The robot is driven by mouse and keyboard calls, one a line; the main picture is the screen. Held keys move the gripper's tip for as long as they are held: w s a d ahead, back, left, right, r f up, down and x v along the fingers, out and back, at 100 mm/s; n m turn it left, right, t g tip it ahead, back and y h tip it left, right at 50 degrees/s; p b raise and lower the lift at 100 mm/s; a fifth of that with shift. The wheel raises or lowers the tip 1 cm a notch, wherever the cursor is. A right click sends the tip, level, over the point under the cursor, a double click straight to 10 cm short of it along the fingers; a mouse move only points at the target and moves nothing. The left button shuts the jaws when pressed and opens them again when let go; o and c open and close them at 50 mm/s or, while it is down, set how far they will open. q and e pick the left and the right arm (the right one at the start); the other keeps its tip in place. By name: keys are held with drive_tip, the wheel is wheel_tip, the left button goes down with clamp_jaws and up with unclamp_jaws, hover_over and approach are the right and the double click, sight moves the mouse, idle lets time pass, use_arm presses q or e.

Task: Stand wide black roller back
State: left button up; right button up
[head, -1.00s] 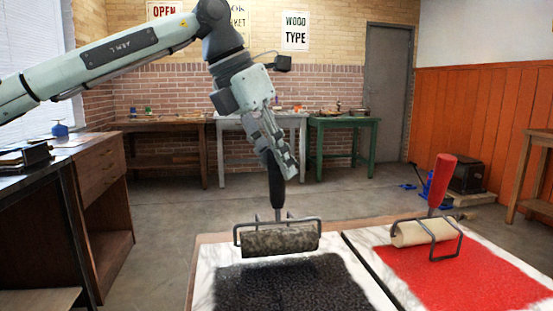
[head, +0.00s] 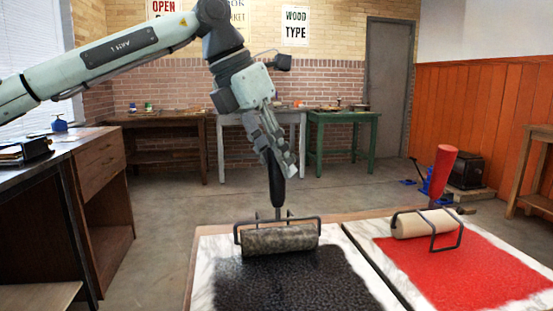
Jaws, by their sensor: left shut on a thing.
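The wide black roller (head: 278,240) has a dark, speckled cylinder in a grey wire frame, with a black handle standing up from it. It is at the far edge of the left marble slab (head: 215,262), behind a patch of black ink (head: 290,280). My left gripper (head: 278,165) is shut on the upper part of the black handle, coming down from above. The handle is close to upright. I cannot tell whether the roller's frame touches the slab. My right gripper is not in view.
To the right, a second roller (head: 422,223) with a cream cylinder and red handle rests on the right slab, behind red ink (head: 470,270). A wooden desk (head: 100,170) stands at the left. A green table (head: 345,118) is at the back wall.

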use_arm(q)
drive_tip(key=o, duration=1.1)
drive_tip(key=shift+o, duration=0.5)
drive_tip(key=o, duration=0.4)
drive_tip(key=shift+c, duration=0.2)
drive_tip(key=shift+r, duration=0.1)
drive_tip(key=p+v, duration=0.5)
drive_tip(key=v, duration=0.4)
